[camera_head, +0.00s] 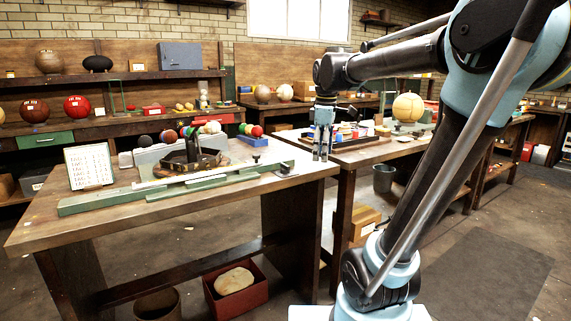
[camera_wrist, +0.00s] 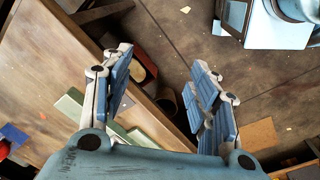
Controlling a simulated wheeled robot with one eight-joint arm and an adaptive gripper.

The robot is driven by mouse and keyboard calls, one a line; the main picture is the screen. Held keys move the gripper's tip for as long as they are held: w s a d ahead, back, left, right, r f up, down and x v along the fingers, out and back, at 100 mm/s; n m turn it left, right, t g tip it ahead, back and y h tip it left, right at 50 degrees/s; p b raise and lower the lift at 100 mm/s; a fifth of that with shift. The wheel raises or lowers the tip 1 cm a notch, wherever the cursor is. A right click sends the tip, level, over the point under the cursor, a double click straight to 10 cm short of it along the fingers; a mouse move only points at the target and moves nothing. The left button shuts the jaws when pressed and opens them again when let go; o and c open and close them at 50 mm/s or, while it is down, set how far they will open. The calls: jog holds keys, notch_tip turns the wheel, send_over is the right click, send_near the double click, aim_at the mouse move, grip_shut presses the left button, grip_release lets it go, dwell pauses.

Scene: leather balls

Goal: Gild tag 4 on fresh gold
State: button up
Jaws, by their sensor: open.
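My gripper (camera_head: 322,152) hangs open and empty, pointing down, near the right end of the front bench in the head view. In the wrist view its blue-padded fingers (camera_wrist: 160,62) are spread, with only floor and the bench side between them. A white card (camera_head: 89,166) with rows of lettering stands at the left of the bench; its lines are too small to read surely. I cannot pick out tag 4 or a gold patch. A dark clamp-like fixture (camera_head: 190,158) sits behind the long green rail (camera_head: 165,196) on the bench.
The front bench (camera_head: 60,232) has a bare front strip. Coloured balls (camera_head: 187,132) line its back. A red box (camera_head: 229,299) and a bin (camera_head: 158,305) stand below. A second bench with small pots (camera_head: 345,132) and a tan ball (camera_head: 407,107) stands right of my gripper.

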jog(key=w+a+r+n+g, duration=0.1)
jog(key=w+a+r+n, duration=0.85)
jog(key=w+a, duration=0.3)
send_near(285, 168)
jog(key=shift+n, duration=0.25)
jog(key=f, duration=0.2)
jog(key=w+f, duration=0.1)
jog(key=f, duration=0.4)
jog(key=shift+w+a+f, duration=0.1)
jog(key=shift+w+f, duration=0.1)
jog(key=shift+f, duration=0.15)
jog(key=c, duration=0.8)
